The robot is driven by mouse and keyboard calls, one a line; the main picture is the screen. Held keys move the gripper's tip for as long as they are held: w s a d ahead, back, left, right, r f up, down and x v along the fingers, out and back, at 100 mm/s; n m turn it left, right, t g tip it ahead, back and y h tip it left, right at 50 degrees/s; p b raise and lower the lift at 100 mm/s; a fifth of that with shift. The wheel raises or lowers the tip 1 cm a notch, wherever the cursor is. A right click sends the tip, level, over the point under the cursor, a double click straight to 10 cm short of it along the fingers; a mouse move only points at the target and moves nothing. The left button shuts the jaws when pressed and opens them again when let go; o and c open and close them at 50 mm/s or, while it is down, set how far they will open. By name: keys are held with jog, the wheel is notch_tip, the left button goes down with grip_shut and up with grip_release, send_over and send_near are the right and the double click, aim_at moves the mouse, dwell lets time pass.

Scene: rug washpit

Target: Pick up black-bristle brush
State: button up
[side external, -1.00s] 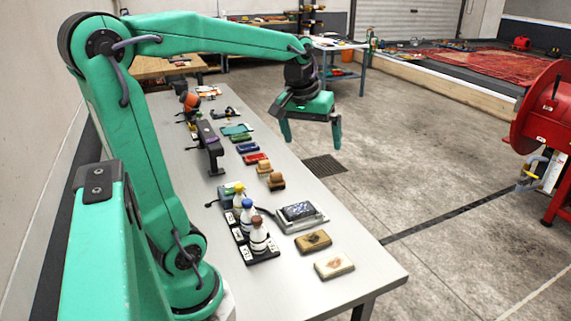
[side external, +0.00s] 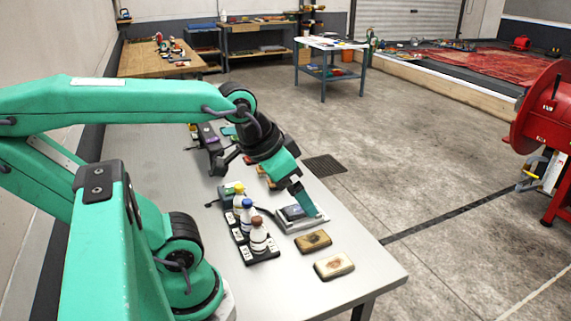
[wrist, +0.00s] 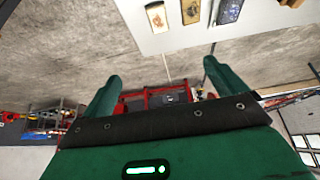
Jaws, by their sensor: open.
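My gripper (side external: 306,204) is tilted above the right edge of the table, near a flat grey device with a dark screen. In the wrist view its two green fingers (wrist: 160,78) are wide apart, with nothing between them. A tan brush-like block (side external: 271,184) lies behind my gripper, mostly hidden by it. I cannot make out black bristles on any piece. A brown block (side external: 313,241) and a cream block (side external: 334,265) with dark marks lie near the table's front end. They also show at the top of the wrist view, brown (wrist: 190,11) and cream (wrist: 157,17).
A black rack (side external: 262,257) holds three bottles with yellow, blue and brown caps, left of the grey device (side external: 303,224). A purple-black tool (side external: 209,138) lies farther back. The table's front right corner (side external: 385,277) is bare. A red reel (side external: 540,115) stands off the table.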

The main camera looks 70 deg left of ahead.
jog(key=c, duration=0.7)
jog(key=shift+o, duration=0.2)
